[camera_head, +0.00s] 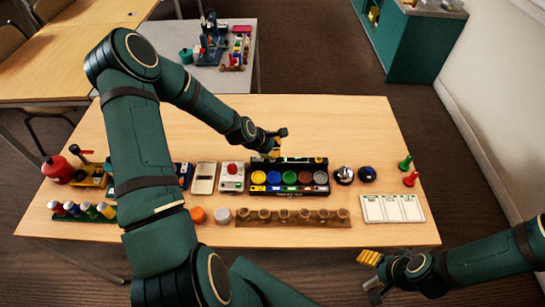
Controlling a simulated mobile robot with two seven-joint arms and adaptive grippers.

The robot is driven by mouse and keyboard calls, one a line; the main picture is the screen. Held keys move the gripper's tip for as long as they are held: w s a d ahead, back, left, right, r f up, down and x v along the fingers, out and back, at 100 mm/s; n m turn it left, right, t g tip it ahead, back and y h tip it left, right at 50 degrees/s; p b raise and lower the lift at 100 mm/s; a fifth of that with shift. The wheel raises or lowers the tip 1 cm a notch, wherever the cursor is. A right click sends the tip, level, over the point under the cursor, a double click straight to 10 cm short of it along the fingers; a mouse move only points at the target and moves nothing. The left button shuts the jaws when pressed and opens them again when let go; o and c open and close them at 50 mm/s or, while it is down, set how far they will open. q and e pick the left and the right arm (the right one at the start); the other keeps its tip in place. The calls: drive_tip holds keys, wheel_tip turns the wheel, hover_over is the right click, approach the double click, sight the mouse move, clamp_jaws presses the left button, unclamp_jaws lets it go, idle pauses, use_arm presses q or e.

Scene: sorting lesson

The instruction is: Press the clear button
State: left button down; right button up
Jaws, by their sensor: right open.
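A white box with a red round button (232,170) stands left of the middle of the table. A black console (290,188) with several coloured round cups or buttons in a row stands to its right. I see no readable label that tells which one is the clear button. My right gripper (372,275) is open and empty, beyond the table's front edge at the lower right.
A silver bell (344,175) and a dark blue round object (367,173) stand right of the console. A wooden peg strip (292,218) lies in front. White cards (392,208) and green and red pegs (410,178) are at the right. My left arm covers part of the table's left half.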

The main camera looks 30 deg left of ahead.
use_arm(q)
wheel_tip(320, 180, up, 5)
drive_tip(key=p, duration=0.3)
idle(0.5)
idle(0.7)
